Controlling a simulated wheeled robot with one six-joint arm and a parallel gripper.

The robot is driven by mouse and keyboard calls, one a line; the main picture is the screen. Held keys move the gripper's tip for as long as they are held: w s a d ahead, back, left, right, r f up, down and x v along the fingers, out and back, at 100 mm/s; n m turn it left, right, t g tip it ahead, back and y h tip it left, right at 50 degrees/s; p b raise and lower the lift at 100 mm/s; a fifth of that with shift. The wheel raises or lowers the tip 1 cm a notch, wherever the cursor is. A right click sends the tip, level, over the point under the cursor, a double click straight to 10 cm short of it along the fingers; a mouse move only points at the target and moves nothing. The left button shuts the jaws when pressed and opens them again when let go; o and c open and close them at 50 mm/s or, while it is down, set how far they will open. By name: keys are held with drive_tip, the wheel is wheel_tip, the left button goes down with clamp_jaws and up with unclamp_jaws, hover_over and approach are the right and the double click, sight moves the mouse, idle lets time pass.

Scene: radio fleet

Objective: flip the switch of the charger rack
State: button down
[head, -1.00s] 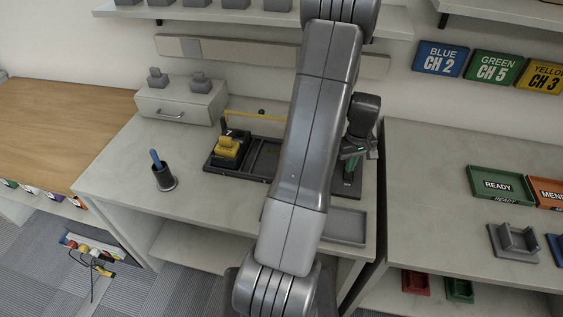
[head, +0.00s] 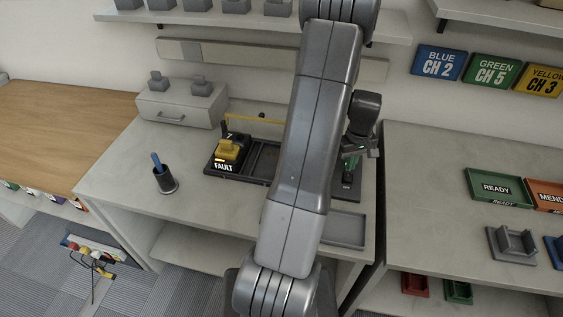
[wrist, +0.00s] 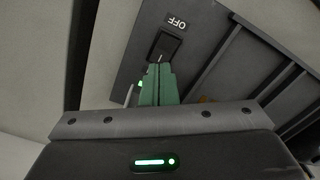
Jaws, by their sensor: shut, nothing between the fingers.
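The charger rack (head: 262,162) is a black tray with slots on the bench, partly hidden behind my arm in the head view. A yellow radio (head: 229,149) stands in its left slot, above a label reading FAULT (head: 223,167). In the wrist view the rack's dark panel (wrist: 135,60) carries a black rocker switch (wrist: 165,46), with an upside-down OFF label (wrist: 177,22) beside it. My gripper (wrist: 158,68) has green fingers, shut and empty, with their tips right at the switch's near edge. I cannot tell whether they touch it. My gripper also shows in the head view (head: 348,176).
A dark cup (head: 165,180) with a blue item stands left on the bench. A drawer box (head: 182,105) is behind it. An empty grey tray (head: 345,230) lies near the front edge. A yellow bar (head: 258,120) runs behind the rack.

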wheel_tip(320, 180, up, 4)
drive_tip(key=shift+r+p, duration=0.2)
drive_tip(key=shift+p, duration=0.9)
drive_tip(key=shift+f, duration=0.1)
drive_tip(key=shift+f+b, duration=2.2)
drive_tip(key=shift+f, duration=1.3)
drive_tip(key=shift+r, duration=0.15)
drive_tip(key=shift+r, duration=0.1)
